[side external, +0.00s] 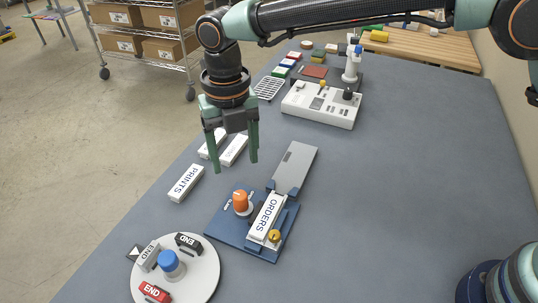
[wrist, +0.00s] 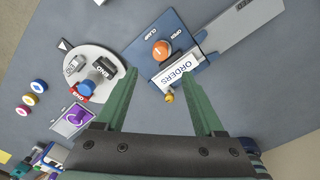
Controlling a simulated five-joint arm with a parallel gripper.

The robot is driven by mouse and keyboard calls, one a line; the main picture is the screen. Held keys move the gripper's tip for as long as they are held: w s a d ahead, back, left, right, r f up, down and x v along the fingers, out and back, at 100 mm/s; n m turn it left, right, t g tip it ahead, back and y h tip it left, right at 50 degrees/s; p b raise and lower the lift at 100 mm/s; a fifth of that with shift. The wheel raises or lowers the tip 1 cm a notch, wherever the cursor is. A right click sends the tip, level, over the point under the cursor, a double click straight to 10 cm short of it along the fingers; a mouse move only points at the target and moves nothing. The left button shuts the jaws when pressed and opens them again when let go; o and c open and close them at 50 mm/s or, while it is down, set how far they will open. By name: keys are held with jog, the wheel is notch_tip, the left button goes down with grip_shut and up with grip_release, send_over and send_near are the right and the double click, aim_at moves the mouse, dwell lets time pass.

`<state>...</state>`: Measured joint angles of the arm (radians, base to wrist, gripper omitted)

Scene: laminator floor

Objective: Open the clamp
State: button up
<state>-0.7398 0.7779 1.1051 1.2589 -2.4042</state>
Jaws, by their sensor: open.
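The clamp is a blue base (side external: 228,228) on the grey table, with an orange knob (side external: 240,201) on its left part. A white block marked ORDERS (side external: 267,216) lies in its channel, with a small yellow knob (side external: 274,236) at the near end. In the wrist view the orange knob (wrist: 162,50) sits between the printed words CLAMP and OPEN, and the ORDERS block (wrist: 178,74) is beside it. My gripper (side external: 232,165) is open and empty, hanging above the table behind the clamp. Its two green fingers are apart and touch nothing.
A round white plate (side external: 205,278) with END blocks and a blue knob (side external: 168,260) stands near left. A grey slide plate (side external: 295,168) extends behind the clamp. A PRINTS block (side external: 186,183) and other white blocks lie left. The table's right side is clear.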

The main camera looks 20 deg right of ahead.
aim_at(240, 194)
notch_tip(240, 194, down, 12)
jog(key=shift+r, duration=0.1)
dwell(0.4)
grip_shut()
